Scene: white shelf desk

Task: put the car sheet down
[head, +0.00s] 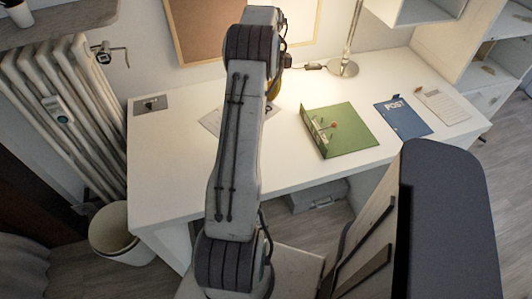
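A pale sheet (211,121) shows beside my arm, over the left middle of the white desk (165,135). My arm covers much of it. I cannot make out a car on it, nor tell whether it lies flat or is held. My arm rises from the front and bends down over the desk. My gripper is mostly hidden behind the arm; a small dark and yellow part (275,86) shows at the arm's right edge. I cannot see its fingertips or whether they hold anything. Another printed sheet (445,106) lies at the desk's right end.
A lamp base (343,68) stands at the back. A radiator (65,110) and bin (115,232) are left. Desk surface between arm and binder is clear.

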